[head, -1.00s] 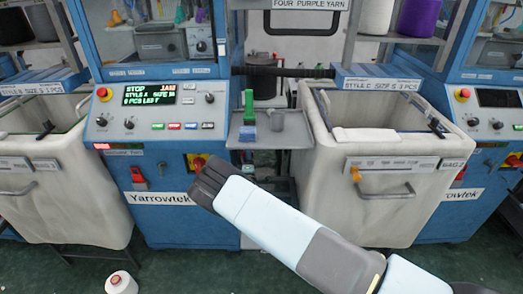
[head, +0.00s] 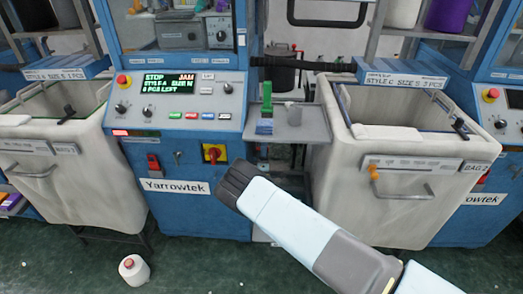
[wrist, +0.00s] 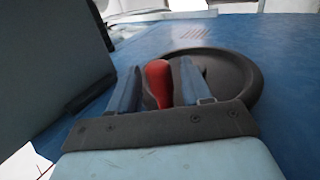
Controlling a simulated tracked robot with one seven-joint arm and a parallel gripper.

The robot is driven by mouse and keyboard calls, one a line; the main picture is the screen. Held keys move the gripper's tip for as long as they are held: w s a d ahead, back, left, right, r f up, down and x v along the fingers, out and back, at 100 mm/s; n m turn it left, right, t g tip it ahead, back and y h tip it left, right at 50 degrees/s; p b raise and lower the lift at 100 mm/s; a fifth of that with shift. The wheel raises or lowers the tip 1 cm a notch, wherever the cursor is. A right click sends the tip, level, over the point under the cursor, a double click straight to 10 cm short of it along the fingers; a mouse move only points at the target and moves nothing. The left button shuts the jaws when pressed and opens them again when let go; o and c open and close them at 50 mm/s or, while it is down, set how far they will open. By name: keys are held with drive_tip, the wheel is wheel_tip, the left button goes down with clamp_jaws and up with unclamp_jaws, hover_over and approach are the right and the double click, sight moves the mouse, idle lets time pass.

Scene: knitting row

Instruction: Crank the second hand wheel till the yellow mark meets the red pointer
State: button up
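In the wrist view a dark hand wheel (wrist: 228,74) sits on a blue machine surface, with a red handle (wrist: 158,84) standing out from it. My gripper (wrist: 160,82) has its two blue-grey fingers on either side of the handle. Narrow gaps seem to show between fingers and handle, so it looks open around it. In the head view the dark end of my arm is before the middle blue machine (head: 185,211); fingers and wheel cannot be made out there. I see no yellow mark or red pointer on the wheel.
The machine's panel display (head: 170,83) reads STOP and JAM. A red and yellow switch (head: 215,153) is below. A small shelf (head: 310,133) and a white bag (head: 420,220) stand to the right, another bag (head: 80,180) to the left. A yarn cone (head: 133,270) lies on the green floor.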

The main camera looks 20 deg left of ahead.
drive_tip(key=shift+s+d+f, duration=0.15)
drive_tip(key=shift+s+f, duration=0.1)
drive_tip(key=v, duration=0.6)
drive_tip(key=shift+s+f, duration=0.25)
drive_tip(key=shift+s, duration=0.1)
